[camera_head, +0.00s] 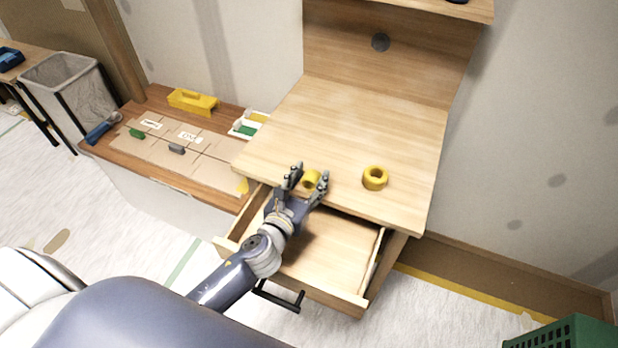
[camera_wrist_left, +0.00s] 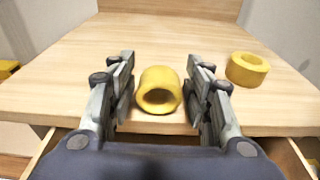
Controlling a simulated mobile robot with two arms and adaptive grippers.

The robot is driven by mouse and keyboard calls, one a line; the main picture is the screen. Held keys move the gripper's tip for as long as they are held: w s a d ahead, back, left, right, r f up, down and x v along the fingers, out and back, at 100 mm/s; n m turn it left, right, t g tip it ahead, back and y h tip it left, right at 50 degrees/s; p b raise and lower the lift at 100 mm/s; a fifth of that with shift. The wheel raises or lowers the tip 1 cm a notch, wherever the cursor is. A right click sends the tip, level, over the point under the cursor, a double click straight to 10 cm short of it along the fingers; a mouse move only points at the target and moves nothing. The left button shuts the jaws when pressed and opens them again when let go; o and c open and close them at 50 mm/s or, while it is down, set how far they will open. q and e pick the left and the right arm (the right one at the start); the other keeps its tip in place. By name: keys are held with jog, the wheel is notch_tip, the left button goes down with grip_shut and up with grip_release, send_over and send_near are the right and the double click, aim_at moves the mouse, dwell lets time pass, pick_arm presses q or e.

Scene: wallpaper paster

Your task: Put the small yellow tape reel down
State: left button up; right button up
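The small yellow tape reel (camera_head: 311,178) is on the desk top near its front edge, between the fingers of my left gripper (camera_head: 307,179). In the left wrist view the reel (camera_wrist_left: 159,90) lies on its side with its hole toward the camera. The fingers of the left gripper (camera_wrist_left: 160,88) are spread, with a gap on both sides of the reel. A larger yellow tape reel (camera_head: 375,178) lies flat on the desk to the right, and it also shows in the left wrist view (camera_wrist_left: 247,69). My right gripper is not in view.
The desk (camera_head: 350,125) has clear room behind the reels. Its open drawer (camera_head: 330,250) is below my left arm and looks mostly empty. A lower side table (camera_head: 140,160) at left holds cardboard, a yellow toolbox (camera_head: 192,102) and a white tray (camera_head: 237,129).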

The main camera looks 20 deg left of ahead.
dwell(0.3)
pick_arm(q)
jog(key=shift+s+r+p, duration=0.15)
jog(key=shift+r+p, duration=0.15)
jog(key=shift+r, duration=0.15)
jog(key=s+r+b, duration=0.1)
jog(key=s, duration=1)
jog(key=shift+s+a+r+b, duration=0.2)
jog(key=shift+s+r+b, duration=0.1)
jog(key=shift+r+b, duration=0.05)
